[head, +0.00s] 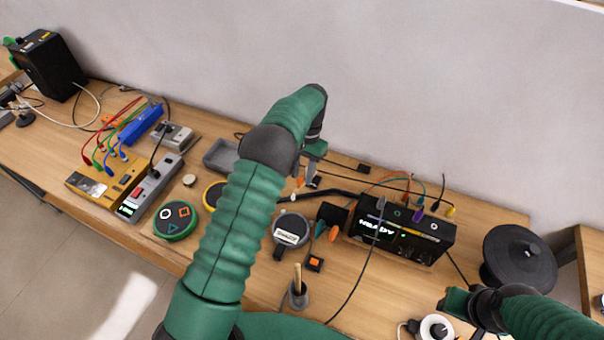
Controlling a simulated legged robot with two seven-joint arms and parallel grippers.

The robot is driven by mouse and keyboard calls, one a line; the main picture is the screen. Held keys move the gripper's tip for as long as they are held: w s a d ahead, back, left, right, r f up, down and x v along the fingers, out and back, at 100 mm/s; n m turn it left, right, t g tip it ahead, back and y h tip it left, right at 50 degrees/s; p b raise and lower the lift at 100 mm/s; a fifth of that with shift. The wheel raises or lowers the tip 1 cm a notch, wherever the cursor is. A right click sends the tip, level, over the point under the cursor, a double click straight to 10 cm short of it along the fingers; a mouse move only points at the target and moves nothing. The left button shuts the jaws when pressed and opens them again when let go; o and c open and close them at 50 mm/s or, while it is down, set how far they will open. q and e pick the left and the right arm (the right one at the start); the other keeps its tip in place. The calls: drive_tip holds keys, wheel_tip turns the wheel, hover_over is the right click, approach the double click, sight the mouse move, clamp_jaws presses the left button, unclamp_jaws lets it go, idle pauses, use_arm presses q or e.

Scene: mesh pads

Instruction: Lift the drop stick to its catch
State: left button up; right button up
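I cannot tell for certain which thing is the drop stick or where its catch is. A light wooden stick (298,272) stands nearly upright in a small grey holder (299,296) at the front middle of the bench. My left gripper (308,172) points down over the back of the bench, beyond my bent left arm. Small orange and white parts show just below it; its fingers are too small and partly hidden to read. My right gripper (452,302) is low at the right, near the front edge, above the bench and seen side-on; its finger gap is not clear.
A black box with a lit display (405,232) and plugged cables stands right of the middle. A black round disc (520,258) is at the right end. A round green pad (175,220), power strip (150,188) and yellow board (100,185) are left. My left arm hides the middle.

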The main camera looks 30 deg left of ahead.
use_arm(q)
drive_tip(key=shift+o, duration=0.5)
drive_tip(key=shift+w+f, duration=0.15)
drive_tip(key=shift+w, duration=0.05)
drive_tip(key=shift+s+a, duration=0.1)
drive_tip(key=shift+s, duration=0.05)
use_arm(e)
drive_tip(key=shift+w+a, duration=0.1)
drive_tip(key=shift+w, duration=0.1)
use_arm(q)
drive_tip(key=shift+r, duration=0.4)
drive_tip(key=p+v, duration=1.6)
drive_tip(key=shift+w, duration=0.35)
use_arm(e)
drive_tip(key=w+v, duration=0.1)
drive_tip(key=v, duration=0.7)
drive_tip(key=w+v, duration=0.2)
drive_tip(key=v, duration=0.6)
drive_tip(key=shift+w+r, duration=0.2)
drive_tip(key=shift+r, duration=0.25)
use_arm(q)
drive_tip(key=shift+f, duration=0.1)
use_arm(e)
drive_tip(key=shift+f, duration=0.1)
